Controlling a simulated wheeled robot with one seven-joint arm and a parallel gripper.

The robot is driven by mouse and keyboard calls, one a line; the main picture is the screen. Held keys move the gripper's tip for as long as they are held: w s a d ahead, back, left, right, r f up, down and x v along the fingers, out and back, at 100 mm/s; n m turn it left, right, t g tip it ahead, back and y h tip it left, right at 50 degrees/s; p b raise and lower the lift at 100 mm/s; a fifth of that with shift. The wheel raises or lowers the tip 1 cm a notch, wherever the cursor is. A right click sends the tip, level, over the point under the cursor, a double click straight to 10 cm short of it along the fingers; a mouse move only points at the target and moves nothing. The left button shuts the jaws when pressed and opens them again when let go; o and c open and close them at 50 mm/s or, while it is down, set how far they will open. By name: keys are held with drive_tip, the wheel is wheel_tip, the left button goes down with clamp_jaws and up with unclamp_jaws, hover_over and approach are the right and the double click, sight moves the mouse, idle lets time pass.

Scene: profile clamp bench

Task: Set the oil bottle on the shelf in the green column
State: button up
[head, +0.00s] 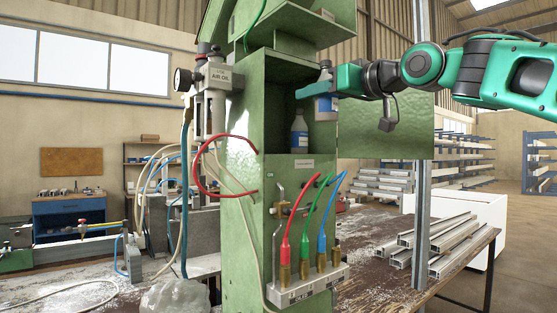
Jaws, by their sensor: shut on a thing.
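The green column (241,120) stands in the middle of the head view, with an open shelf (318,141) in its upper part. A second white and blue bottle (299,131) stands upright on the shelf, lower and to the left. How deep the held bottle is in the opening I cannot tell.
A green door panel (385,133) stands open at the column's right, below my arm. An air-oil unit (220,77) and a looping red hose (203,180) are at the left. Coloured hoses and brass fittings (304,268) sit below the shelf. Metal profiles (440,243) lie at right.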

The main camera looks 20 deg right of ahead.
drive_tip(key=shift+w+a, duration=0.2)
drive_tip(key=shift+a, duration=0.05)
drive_tip(key=shift+o, duration=0.2)
drive_tip(key=x, duration=1.8)
drive_tip(key=shift+w, duration=0.2)
drive_tip(key=shift+w+a+f, duration=0.2)
drive_tip(key=shift+w+f, duration=0.2)
drive_tip(key=shift+f, duration=2.75)
drive_tip(key=shift+c, duration=0.2)
drive_tip(key=shift+w+f, duration=0.15)
drive_tip(key=shift+f, duration=0.2)
drive_tip(key=o, duration=1.1)
drive_tip(key=shift+f, duration=0.1)
drive_tip(key=shift+o, duration=0.2)
